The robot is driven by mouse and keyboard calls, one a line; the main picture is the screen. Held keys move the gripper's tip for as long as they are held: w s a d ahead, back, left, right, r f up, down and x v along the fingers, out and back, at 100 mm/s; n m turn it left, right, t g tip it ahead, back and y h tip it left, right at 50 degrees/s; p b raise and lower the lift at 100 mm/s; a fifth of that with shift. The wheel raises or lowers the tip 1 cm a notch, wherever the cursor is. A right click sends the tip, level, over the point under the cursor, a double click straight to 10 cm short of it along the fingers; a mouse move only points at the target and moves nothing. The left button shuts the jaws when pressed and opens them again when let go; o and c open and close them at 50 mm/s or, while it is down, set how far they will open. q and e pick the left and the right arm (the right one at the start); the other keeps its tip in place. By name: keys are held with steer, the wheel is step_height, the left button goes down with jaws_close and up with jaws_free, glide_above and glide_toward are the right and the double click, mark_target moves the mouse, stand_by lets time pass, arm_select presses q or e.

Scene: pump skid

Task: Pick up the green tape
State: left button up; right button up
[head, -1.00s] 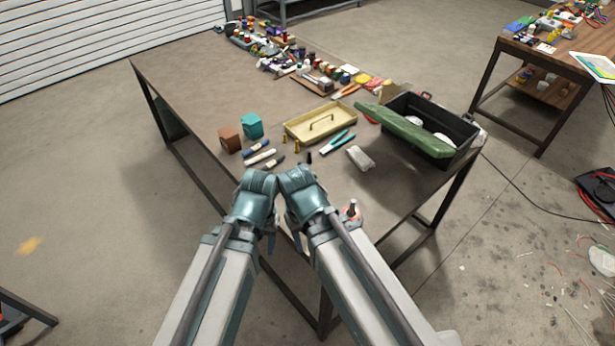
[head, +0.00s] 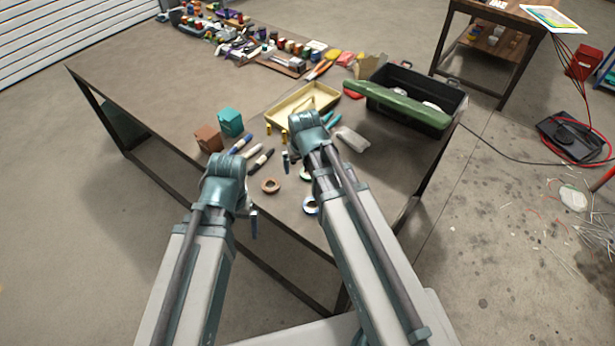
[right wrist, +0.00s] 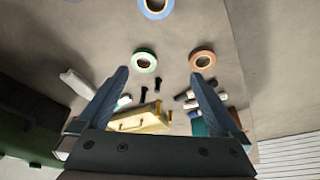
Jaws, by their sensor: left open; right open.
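The green tape (right wrist: 145,61) is a small ring lying flat on the table in the right wrist view. In the head view the green tape (head: 305,174) is mostly hidden behind my right arm. My right gripper (right wrist: 157,80) is open and empty above the table, with the green tape just beyond its fingertips, left of centre. It also shows in the head view (head: 290,162). My left gripper (head: 253,222) is open and empty at the table's near edge, left of the tapes.
A brown tape (head: 270,186) and a blue tape (head: 311,206) lie near the green one.

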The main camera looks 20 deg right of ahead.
steer(key=w+d+m+t, duration=0.1)
steer(key=w+d, duration=0.3)
steer(key=b, duration=0.9)
glide_toward(308, 174)
steer(key=shift+w+d+f, duration=0.3)
steer(key=shift+w+f, duration=0.15)
steer(key=shift+w, duration=0.25)
steer(key=shift+r, duration=0.1)
steer(key=f+b, duration=0.2)
steer(key=f, duration=0.1)
steer(key=f+b, duration=0.1)
steer(key=b, duration=0.1)
steer(key=shift+w+a+f, duration=0.2)
steer(key=shift+w+f, duration=0.15)
steer(key=shift+w+f+b, duration=0.2)
steer(key=shift+f+b, duration=0.15)
steer(key=shift+b, duration=0.05)
steer(key=shift+r, duration=0.1)
steer(key=c, duration=1.1)
